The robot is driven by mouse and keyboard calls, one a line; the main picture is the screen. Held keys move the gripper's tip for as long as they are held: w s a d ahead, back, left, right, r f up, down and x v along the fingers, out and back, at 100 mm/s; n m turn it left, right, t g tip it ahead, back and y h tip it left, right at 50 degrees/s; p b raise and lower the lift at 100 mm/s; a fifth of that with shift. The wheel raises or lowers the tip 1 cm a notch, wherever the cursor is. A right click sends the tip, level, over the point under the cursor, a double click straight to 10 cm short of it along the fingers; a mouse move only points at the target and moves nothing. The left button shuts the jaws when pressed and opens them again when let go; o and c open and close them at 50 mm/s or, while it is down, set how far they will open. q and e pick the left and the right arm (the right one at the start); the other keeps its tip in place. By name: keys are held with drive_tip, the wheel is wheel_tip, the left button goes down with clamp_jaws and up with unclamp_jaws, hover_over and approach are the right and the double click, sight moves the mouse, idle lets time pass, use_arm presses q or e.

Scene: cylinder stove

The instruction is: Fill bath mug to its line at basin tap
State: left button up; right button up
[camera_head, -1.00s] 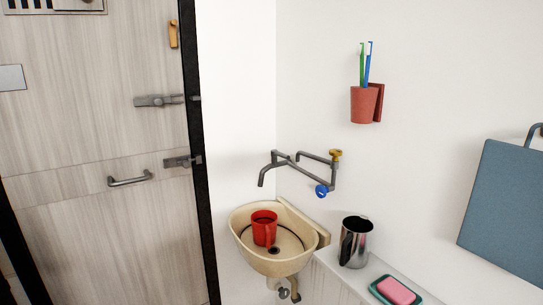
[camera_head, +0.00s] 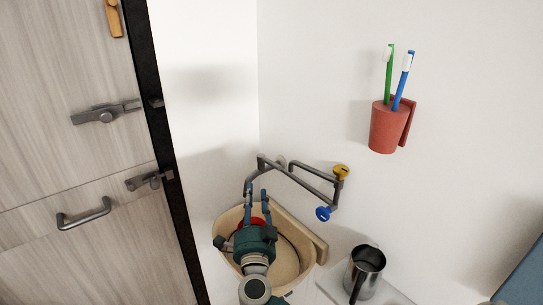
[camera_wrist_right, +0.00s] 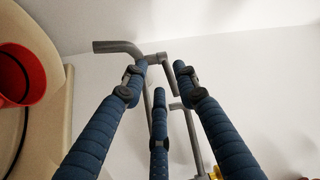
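The red bath mug (camera_head: 244,224) stands in the beige basin (camera_head: 303,232), mostly hidden behind my right gripper in the head view. In the right wrist view the mug (camera_wrist_right: 22,72) shows at the left edge, outside the fingers. My right gripper (camera_head: 257,192) is over the basin, its fingers pointing up the picture towards the grey tap spout (camera_head: 252,178). In the right wrist view its fingers are spread with nothing between them, and the tap pipe (camera_wrist_right: 120,46) is beyond them. The tap has a yellow knob (camera_head: 341,171) and a blue knob (camera_head: 323,214). The mug's line is not visible. My left gripper is not in view.
A metal jug (camera_head: 366,270) stands on the white ledge right of the basin. A red wall cup (camera_head: 386,130) with two toothbrushes hangs above. A wooden door with a handle (camera_head: 84,214) is at the left. A blue-grey board (camera_head: 524,283) is at the right edge.

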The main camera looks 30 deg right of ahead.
sight(273, 166)
drive_tip(key=w+d+r+m+g+p, duration=0.1)
drive_tip(key=w+d, duration=0.1)
drive_tip(key=d, duration=0.1)
drive_tip(key=w+d+r+m+g+h, duration=0.1)
drive_tip(key=d, duration=0.2)
drive_tip(key=w+d+r+m+g+h+p, duration=0.1)
drive_tip(key=w+d+m, duration=0.1)
drive_tip(key=d, duration=0.2)
drive_tip(key=shift+w+r+p, duration=0.2)
drive_tip(key=shift+w+p, duration=0.1)
drive_tip(key=shift+w+d, duration=0.35)
drive_tip(key=shift+w, duration=0.1)
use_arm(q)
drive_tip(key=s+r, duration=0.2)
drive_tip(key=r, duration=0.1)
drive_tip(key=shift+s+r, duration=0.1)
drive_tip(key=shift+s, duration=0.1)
use_arm(e)
clamp_jaws()
